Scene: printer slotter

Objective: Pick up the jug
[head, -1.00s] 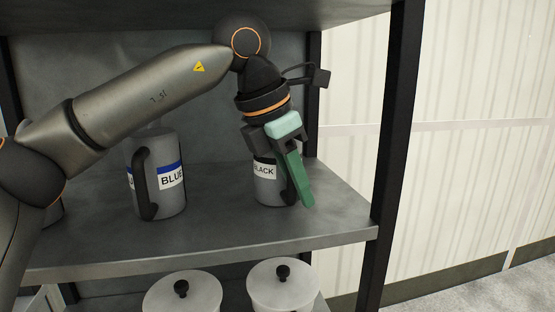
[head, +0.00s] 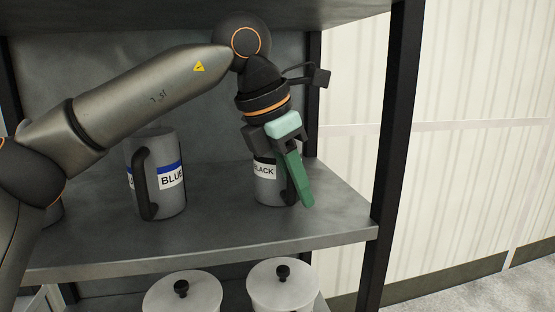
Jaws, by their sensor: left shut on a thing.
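A grey jug with a white label reading "BLACK" (head: 268,190) stands upright on the shelf at the right. Its dark handle faces front right and is partly hidden behind my gripper. My left gripper (head: 298,188), with green fingers, comes down over the jug from above and is shut on its handle. The top of the jug is hidden by the gripper. My right gripper is not in view.
A second grey jug, labelled "BLUE" (head: 170,195), stands to the left on the same shelf (head: 225,243). Two white lidded containers (head: 182,295) sit below. A black shelf post (head: 388,150) stands close on the right, and another shelf is overhead.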

